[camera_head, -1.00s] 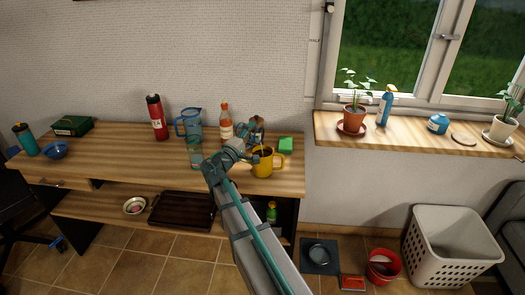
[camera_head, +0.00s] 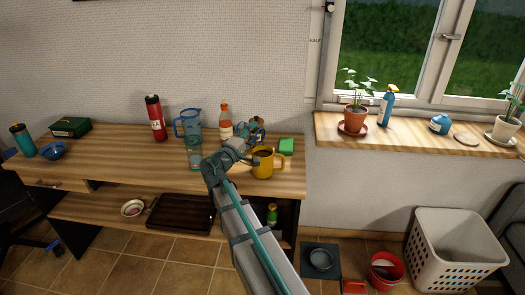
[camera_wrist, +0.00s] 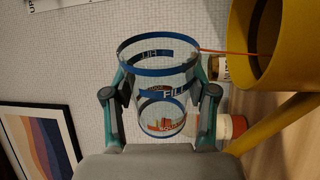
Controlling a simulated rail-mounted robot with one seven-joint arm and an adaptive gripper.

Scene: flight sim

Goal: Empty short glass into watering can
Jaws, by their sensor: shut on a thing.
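My gripper (camera_wrist: 160,92) is shut on the short glass (camera_wrist: 158,95), a clear glass with blue rim bands and lettering. The glass is tipped over, its mouth facing away from my wrist. A thin orange-red stream (camera_wrist: 228,52) runs from its rim into the open top of the yellow watering can (camera_wrist: 290,100). A reddish patch shows through the glass; I cannot tell if it is liquid or something behind. In the head view the yellow can (camera_head: 264,165) stands on the bench, with my gripper (camera_head: 255,134) just above and behind it; the glass is small there.
A green sponge-like block (camera_head: 286,146) lies right of the can. An orange bottle (camera_head: 226,122), a blue jug (camera_head: 188,124), a clear tumbler (camera_head: 196,153) and a red flask (camera_head: 156,118) stand to the left. The bench (camera_head: 110,165) front left is clear.

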